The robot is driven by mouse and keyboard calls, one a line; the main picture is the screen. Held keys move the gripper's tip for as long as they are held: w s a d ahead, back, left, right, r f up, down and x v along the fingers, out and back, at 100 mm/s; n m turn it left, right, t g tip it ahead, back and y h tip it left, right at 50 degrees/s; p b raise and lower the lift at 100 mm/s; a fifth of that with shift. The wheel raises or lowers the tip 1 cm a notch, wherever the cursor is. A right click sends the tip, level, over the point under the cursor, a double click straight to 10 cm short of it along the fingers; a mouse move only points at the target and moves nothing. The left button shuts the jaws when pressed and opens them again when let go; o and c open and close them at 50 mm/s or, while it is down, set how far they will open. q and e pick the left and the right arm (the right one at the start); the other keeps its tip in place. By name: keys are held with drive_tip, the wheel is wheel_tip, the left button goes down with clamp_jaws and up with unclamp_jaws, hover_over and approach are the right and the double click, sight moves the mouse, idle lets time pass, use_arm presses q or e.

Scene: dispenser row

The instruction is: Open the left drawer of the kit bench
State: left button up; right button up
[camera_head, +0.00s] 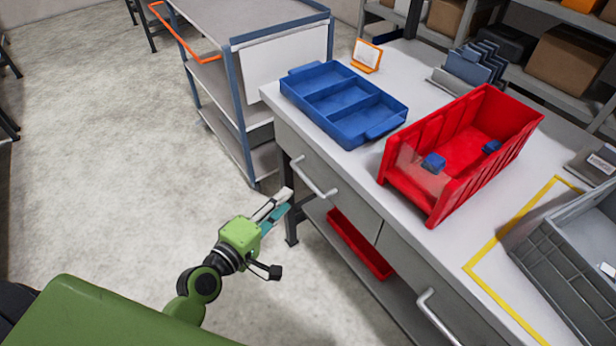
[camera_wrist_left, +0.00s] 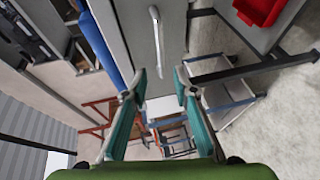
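The kit bench (camera_head: 372,178) has a light top and grey drawer fronts. The left drawer (camera_head: 345,197) looks flush with the bench, and its bar handle (camera_head: 314,181) is light metal. My left gripper (camera_head: 284,199) is left of this handle in the head view, apart from it. In the left wrist view, my left gripper (camera_wrist_left: 161,80) has its two teal fingers spread with nothing between them. The drawer handle (camera_wrist_left: 156,38) shows beyond the fingertips on the grey drawer front (camera_wrist_left: 126,22). My right gripper is not in view.
A blue divided tray (camera_head: 341,98) and a red bin (camera_head: 460,150) holding small blue parts stand on the bench. The right drawer handle (camera_head: 437,318) is lower right. A red bin (camera_head: 360,243) sits on the lower shelf. A cart (camera_head: 246,92) stands behind; floor at left is clear.

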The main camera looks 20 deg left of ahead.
sight(305, 181)
use_arm(q)
drive_tip(key=x, duration=1.1)
drive_tip(key=shift+w+f+p, duration=0.1)
drive_tip(key=shift+p, duration=0.25)
clamp_jaws()
